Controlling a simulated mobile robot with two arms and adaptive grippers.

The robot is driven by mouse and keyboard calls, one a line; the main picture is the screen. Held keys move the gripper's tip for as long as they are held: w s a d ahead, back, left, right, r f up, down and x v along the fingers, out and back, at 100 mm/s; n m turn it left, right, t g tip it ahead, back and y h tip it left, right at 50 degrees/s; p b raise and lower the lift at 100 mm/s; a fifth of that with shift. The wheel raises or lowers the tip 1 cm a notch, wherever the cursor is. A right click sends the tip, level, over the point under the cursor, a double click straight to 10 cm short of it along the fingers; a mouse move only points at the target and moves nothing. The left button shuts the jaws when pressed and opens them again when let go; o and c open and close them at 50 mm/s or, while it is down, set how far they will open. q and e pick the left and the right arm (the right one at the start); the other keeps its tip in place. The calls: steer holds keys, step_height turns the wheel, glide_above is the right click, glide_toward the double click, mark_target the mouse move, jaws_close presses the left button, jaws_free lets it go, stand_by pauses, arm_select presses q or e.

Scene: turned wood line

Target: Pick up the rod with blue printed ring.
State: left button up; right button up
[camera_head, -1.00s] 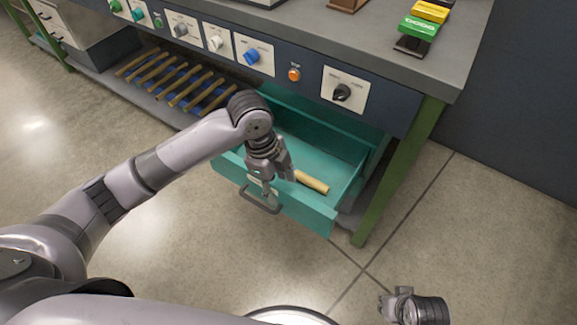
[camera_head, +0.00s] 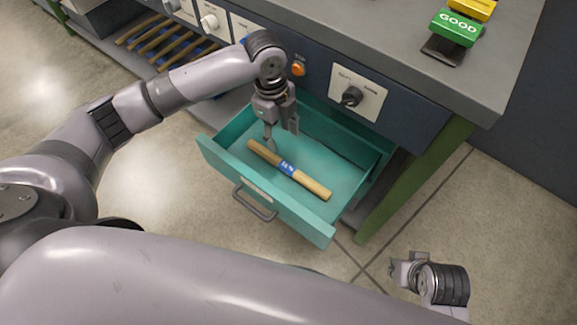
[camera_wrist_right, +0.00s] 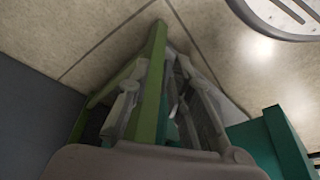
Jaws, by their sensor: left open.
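The light wooden rod with a blue printed ring (camera_head: 312,184) lies in the open teal drawer (camera_head: 290,220), slanting from upper left to lower right. Its blue band with white print is near its middle. My left gripper (camera_head: 281,138) points down into the drawer, just above and behind the rod's left half. It is open and empty, with its fingers apart. Whether a fingertip touches the rod, I cannot tell. My right gripper (camera_head: 403,266) is low at the right, away from the drawer. In the right wrist view its fingers (camera_wrist_right: 160,75) stand apart with nothing held.
A green bench leg (camera_head: 415,180) stands right of the drawer. The bench front with knobs (camera_head: 351,97) and an orange button is above it. Several rods lie on a rack (camera_head: 165,45) at upper left. A green GOOD block (camera_head: 456,27) sits on the bench top.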

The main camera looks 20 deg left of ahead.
arm_select(q)
steer(key=b, duration=0.2)
glide_above(287, 166)
steer(key=a, duration=0.1)
steer(key=f, duration=0.4)
steer(key=w+f, duration=0.1)
steer(key=f, duration=0.2)
steer(key=shift+f, duration=0.55)
steer(key=shift+s+d+f+b, duration=0.2)
steer(key=shift+f+b, duration=0.15)
steer(key=shift+f, duration=0.3)
steer(key=shift+s+d+f+b, duration=0.2)
steer(key=shift+f+b, duration=0.1)
steer(key=shift+f, duration=0.3)
step_height(287, 166, down, 2)
steer(key=shift+d+b, duration=0.1)
steer(key=shift+b, duration=0.2)
steer(key=shift+s+f, duration=0.1)
arm_select(e)
steer(key=r, duration=0.1)
steer(key=w+r+t, duration=0.1)
steer(key=r, duration=0.1)
steer(key=w+r+t, duration=0.1)
steer(key=shift+w+a+r, duration=0.15)
steer(key=shift+a+r, duration=0.1)
steer(key=shift+a, duration=0.15)
arm_select(q)
steer(key=shift+c, duration=0.2)
jaws_close()
